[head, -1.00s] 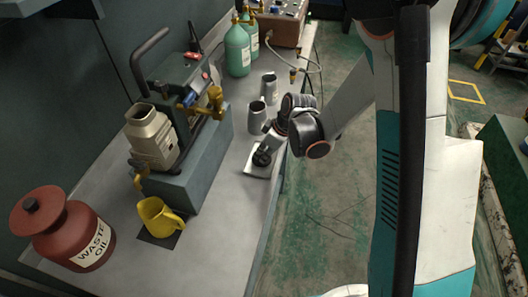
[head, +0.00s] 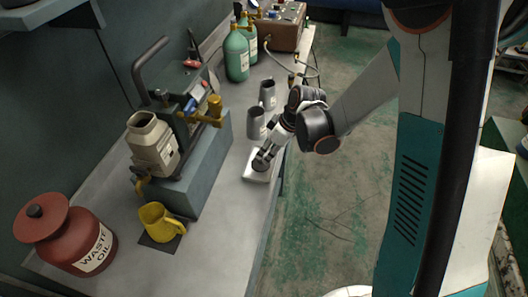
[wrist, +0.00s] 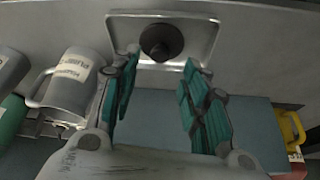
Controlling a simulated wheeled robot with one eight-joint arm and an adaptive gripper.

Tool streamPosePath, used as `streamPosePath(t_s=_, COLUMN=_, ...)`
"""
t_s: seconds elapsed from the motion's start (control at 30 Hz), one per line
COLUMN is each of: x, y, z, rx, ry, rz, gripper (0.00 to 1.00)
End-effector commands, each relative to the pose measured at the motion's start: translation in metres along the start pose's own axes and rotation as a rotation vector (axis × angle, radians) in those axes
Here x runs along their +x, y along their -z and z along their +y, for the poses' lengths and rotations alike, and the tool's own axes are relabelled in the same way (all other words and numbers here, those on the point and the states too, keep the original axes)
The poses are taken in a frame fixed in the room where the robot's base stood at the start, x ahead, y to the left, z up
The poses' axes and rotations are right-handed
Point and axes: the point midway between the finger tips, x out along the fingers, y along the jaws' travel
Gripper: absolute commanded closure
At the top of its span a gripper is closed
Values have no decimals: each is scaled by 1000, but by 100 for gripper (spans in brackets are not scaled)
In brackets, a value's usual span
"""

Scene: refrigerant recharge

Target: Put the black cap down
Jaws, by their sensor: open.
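The black cap (wrist: 161,42) sits on a small pale square tray (wrist: 205,28) in the wrist view. My gripper (wrist: 160,62) is open, with one teal-padded finger on each side and a gap between each finger and the cap. The cap is at the level of the fingertips, and nothing is clamped. In the head view my gripper (head: 264,155) is low over the tray (head: 256,175) near the bench's front edge; the cap (head: 258,164) shows only as a small dark shape there.
Two grey metal mugs (head: 257,124) stand just behind the tray. A pump machine (head: 195,125) on a grey block, a yellow jug (head: 158,222) and a red waste-oil can (head: 75,245) stand to the left. Green bottles (head: 236,55) are farther back. Bare bench lies between tray and jug.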

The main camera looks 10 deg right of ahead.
Motion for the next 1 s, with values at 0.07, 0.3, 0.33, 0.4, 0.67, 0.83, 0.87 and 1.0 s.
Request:
streamPosePath(t_s=0.07, x=-21, y=1, z=0, rx=2, ry=-1, rz=0, gripper=58)
streamPosePath(t_s=0.3, x=-56, y=0, z=0, rx=1, ry=-1, rz=0, gripper=58)
streamPosePath(t_s=0.33, x=-59, y=0, z=0, rx=1, ry=-1, rz=0, gripper=58)
streamPosePath(t_s=0.4, x=-63, y=0, z=0, rx=1, ry=-1, rz=0, gripper=58)
streamPosePath(t_s=0.67, x=-96, y=0, z=-6, rx=74, ry=-42, rz=-4, gripper=58)
streamPosePath(t_s=0.83, x=-136, y=-4, z=-16, rx=186, ry=-106, rz=-4, gripper=58)
streamPosePath(t_s=0.87, x=-142, y=-5, z=-18, rx=206, ry=-118, rz=-3, gripper=58)
streamPosePath(t_s=1.0, x=-173, y=-11, z=-29, rx=300, ry=-172, rz=6, gripper=58)
